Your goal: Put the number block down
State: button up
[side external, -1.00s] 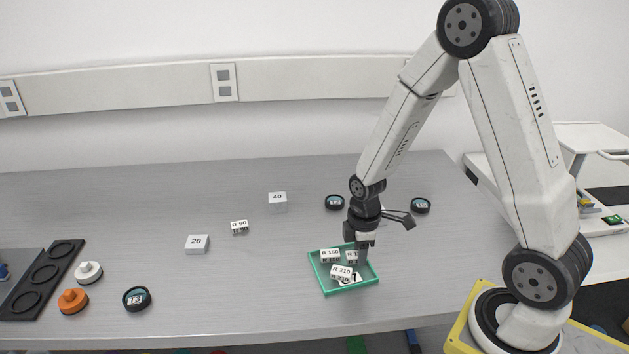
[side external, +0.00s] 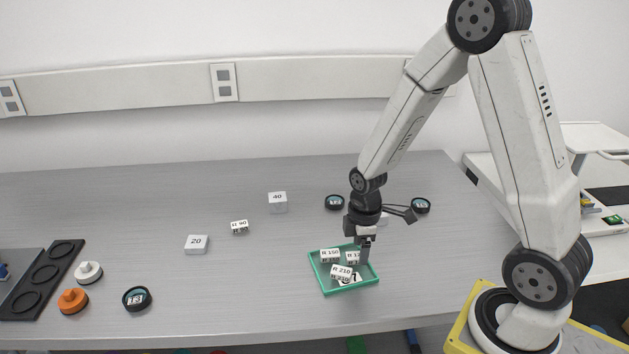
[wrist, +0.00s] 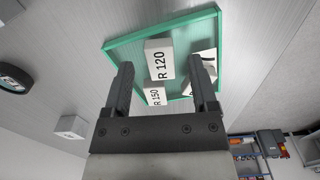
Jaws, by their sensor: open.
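Several white number blocks lie in the green tray (side external: 372,283). They are a block marked R 150 (side external: 330,255), a partly hidden one whose label starts "R 1" (side external: 352,258), and R 210 (side external: 341,271) in front. My gripper (side external: 363,258) is over the tray's right part, pointing down. In the wrist view, my gripper (wrist: 162,66) is open, with R 120 (wrist: 159,60) seen between its fingers, clear of both. R 150 (wrist: 154,96) shows beside it. A third block (wrist: 203,62) is partly hidden by a finger.
Blocks 20 (side external: 196,244), 40 (side external: 278,202) and R 90 (side external: 239,227) stand left of the tray. Round dark-rimmed discs (side external: 137,298) (side external: 334,202) (side external: 421,205), an orange knob (side external: 73,300), a white knob (side external: 88,272) and a black holder (side external: 45,280) are also there. The middle is clear.

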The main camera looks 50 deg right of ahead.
notch_tip(320, 180, up, 11)
jog(key=shift+f, duration=0.2)
dwell(0.5)
dwell(0.5)
jog(key=s+a+f+m+t, duration=0.2)
jog(key=s+a+f+m, duration=0.1)
jog(key=a+m, duration=0.4)
jog(key=shift+s+a+m+t, duration=0.2)
jog(key=shift+s+m+t, duration=0.15)
jog(key=shift+m, duration=0.65)
